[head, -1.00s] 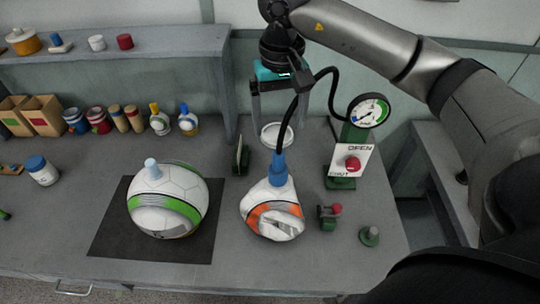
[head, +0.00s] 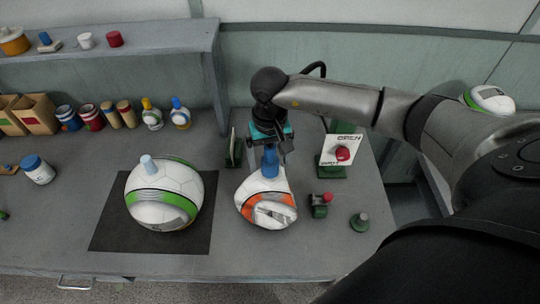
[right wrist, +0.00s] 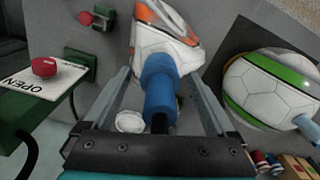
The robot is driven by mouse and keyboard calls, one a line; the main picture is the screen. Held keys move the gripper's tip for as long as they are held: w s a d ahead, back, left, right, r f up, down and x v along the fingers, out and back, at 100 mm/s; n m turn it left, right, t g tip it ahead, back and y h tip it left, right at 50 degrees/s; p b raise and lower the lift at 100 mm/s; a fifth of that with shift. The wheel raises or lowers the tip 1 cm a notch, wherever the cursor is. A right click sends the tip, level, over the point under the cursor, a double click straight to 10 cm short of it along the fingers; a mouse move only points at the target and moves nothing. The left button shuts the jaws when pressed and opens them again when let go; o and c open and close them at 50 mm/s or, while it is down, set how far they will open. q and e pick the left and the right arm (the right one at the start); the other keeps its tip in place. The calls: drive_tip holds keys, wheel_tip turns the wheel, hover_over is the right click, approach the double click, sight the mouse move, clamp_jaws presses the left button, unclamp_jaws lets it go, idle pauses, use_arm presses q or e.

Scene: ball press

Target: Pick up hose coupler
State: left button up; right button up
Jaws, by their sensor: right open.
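The blue hose coupler (head: 270,157) sits on top of the sagging white and orange ball (head: 265,205), with a black hose running up from it. In the right wrist view the coupler (right wrist: 160,88) lies between the two fingers of my right gripper (right wrist: 161,76), with gaps on both sides. My right gripper (head: 269,150) is open and points down at the coupler from above; in the head view it hides the coupler's upper part and some of the hose. My left gripper is not in view.
A white and green ball (head: 165,195) stands on a dark mat (head: 110,220) to the left. A shelf (head: 150,50) is at the back left.

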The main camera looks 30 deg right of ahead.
drive_tip(key=shift+f, duration=0.45)
drive_tip(key=shift+c, duration=0.2)
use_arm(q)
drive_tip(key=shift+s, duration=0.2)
use_arm(e)
clamp_jaws()
drive_tip(key=shift+r, duration=0.15)
